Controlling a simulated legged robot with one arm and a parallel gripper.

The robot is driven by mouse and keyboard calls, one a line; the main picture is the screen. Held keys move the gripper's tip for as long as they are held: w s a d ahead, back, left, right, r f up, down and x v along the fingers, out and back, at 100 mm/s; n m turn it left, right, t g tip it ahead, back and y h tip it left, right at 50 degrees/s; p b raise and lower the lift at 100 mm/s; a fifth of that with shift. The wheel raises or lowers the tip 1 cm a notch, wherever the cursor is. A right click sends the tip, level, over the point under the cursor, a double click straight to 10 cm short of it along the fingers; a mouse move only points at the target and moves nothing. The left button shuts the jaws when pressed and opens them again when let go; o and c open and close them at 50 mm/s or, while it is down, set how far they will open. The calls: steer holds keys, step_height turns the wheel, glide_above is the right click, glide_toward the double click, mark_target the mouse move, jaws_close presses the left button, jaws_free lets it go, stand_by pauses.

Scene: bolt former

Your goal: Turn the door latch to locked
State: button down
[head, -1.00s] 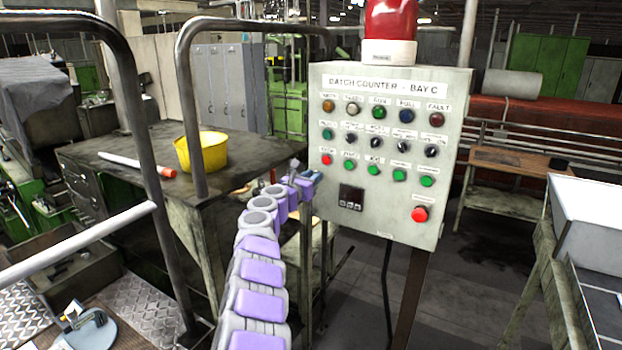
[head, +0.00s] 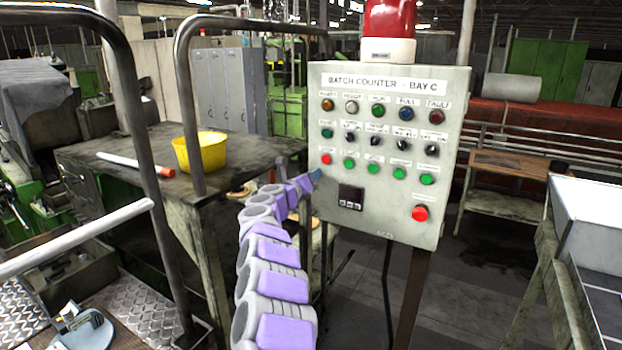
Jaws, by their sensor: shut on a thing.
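The grey control box (head: 385,220) labelled "BATCH COUNTER - BAY C" stands upright on a post in the middle of the head view. My purple and grey arm reaches up from below to the box's left edge. My gripper (head: 314,176) is small at the arm's far end, beside that edge, and is shut on the door latch there. The latch itself is mostly hidden by the gripper and the box edge. I cannot tell which way it is turned. The box's front face is flat to view and shows no visible gap.
A dark steel bench (head: 130,150) with a yellow pot (head: 200,153) and a white rod (head: 130,163) stands left of the arm. Bent handrails (head: 188,100) rise close on the left. A red beacon (head: 390,18) tops the box. The floor right of the post is clear.

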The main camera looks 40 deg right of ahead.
steer(key=n+p, duration=0.4)
steer(key=n, duration=0.1)
steer(key=shift+w+a+r+n, duration=0.1)
steer(key=shift+w+r+n, duration=0.1)
steer(key=shift+n, duration=0.1)
steer(key=n+p, duration=0.3)
steer(key=n, duration=0.1)
steer(key=shift+f, duration=0.1)
steer(key=shift+f+n+p, duration=0.2)
steer(key=shift+n+p, duration=1.1)
steer(key=shift+f, duration=0.1)
steer(key=c, duration=0.9)
jaws_free()
steer(key=shift+w+f, duration=0.1)
steer(key=shift+w, duration=0.05)
steer(key=shift+s, duration=0.2)
steer(key=shift+a, duration=0.1)
